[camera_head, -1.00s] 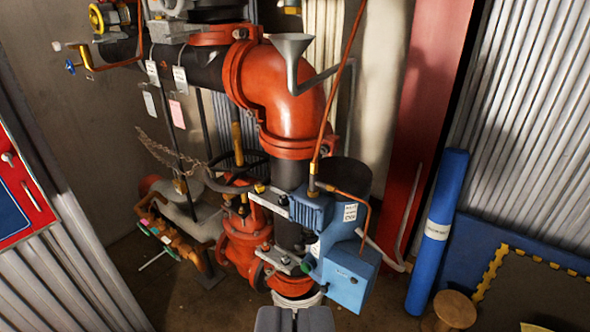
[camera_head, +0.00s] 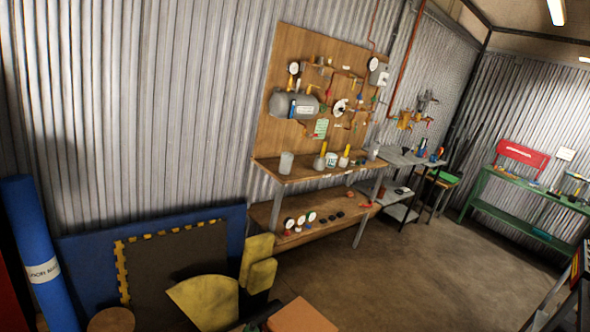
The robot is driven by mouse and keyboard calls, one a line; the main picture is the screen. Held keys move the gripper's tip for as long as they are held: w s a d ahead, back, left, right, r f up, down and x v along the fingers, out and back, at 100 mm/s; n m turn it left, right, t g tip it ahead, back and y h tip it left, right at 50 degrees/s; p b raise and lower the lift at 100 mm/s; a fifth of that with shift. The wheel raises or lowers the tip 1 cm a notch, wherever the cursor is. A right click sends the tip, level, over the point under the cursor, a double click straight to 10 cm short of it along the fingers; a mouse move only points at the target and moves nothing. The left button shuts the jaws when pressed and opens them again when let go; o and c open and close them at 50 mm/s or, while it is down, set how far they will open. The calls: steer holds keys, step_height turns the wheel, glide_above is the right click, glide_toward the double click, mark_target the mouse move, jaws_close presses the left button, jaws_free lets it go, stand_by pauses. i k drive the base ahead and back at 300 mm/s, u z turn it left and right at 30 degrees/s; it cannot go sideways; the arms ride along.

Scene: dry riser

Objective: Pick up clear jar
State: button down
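A pale, cloudy jar (camera_head: 286,163) stands upright at the left end of the wooden bench top (camera_head: 300,177), below the pegboard. It looks like the clear jar, but it is small and far off, so I cannot be sure. Another pale container with a green label (camera_head: 331,160) stands further right on the same bench, among yellow-topped bottles (camera_head: 344,158). A small pale container (camera_head: 373,152) is at the bench's right end. My gripper does not show in the current view, and the bench is well ahead of me.
A wooden pegboard (camera_head: 270,110) with gauges and fittings rises behind the bench. Blue and dark mats (camera_head: 180,262), yellow pieces (camera_head: 258,262) and an orange-brown box (camera_head: 300,316) are in the foreground. A blue roll (camera_head: 30,235) stands left. The floor (camera_head: 430,255) right of the bench is open.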

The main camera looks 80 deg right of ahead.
mark_target(286, 159)
steer(key=u, duration=0.3)
steer(key=i, duration=0.1)
steer(key=z, duration=3.5)
steer(key=i, duration=3.35)
steer(key=u, duration=0.05)
